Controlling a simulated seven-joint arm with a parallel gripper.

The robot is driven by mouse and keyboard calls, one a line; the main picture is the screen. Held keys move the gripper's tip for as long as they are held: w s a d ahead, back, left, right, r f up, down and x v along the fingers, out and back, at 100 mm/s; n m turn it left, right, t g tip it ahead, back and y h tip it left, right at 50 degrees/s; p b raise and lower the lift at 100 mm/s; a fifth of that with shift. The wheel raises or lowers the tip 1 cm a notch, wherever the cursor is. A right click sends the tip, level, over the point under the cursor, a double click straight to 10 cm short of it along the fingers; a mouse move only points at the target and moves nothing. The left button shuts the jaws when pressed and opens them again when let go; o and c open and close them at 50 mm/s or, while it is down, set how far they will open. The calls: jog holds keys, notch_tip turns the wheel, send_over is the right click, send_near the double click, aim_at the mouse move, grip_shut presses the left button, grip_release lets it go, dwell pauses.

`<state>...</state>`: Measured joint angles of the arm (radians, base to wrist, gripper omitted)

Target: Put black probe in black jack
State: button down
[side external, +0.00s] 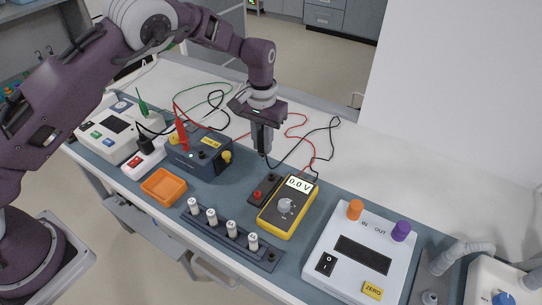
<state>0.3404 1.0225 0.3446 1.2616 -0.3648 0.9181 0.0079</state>
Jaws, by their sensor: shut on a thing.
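My gripper (263,150) points down and is shut on a dark thing, apparently the black probe, which is mostly hidden between the fingers. A black lead runs from near the fingertips. The gripper hangs over the far end of a small dark jack block (264,187). That block has a red jack (257,195) at its near end and what looks like the black jack (272,178) at its far end. I cannot tell whether the probe tip touches the jack. The yellow multimeter (277,222) lies just right of the block and reads 0.0 V.
A blue-grey box (208,165) with a red probe (182,135) upright at its left stands left of my gripper. An orange tray (164,186) and a rack (213,234) of several white cylinders lie in front. A white device (331,268) stands right. Loose leads cross the table behind.

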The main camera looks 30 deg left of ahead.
jog(key=s+a+r+n, duration=0.3)
jog(key=s+a+r, duration=0.15)
jog(key=a, duration=0.25)
jog(key=s+a+r+n, duration=0.2)
jog(key=s+a+r, duration=0.25)
jog(key=a, duration=0.35)
jog(key=shift+w+d+f, duration=0.1)
jog(key=shift+w+f, duration=0.05)
jog(key=shift+f, duration=0.85)
jog(key=shift+w+d+f, duration=0.1)
jog(key=shift+w+f, duration=0.05)
jog(key=shift+f, duration=0.9)
jog(key=shift+w+f, duration=0.15)
jog(key=shift+f, duration=0.85)
jog(key=shift+f, duration=0.9)
jog(key=c, duration=1.3)
grip_release()
jog(key=shift+o, duration=0.2)
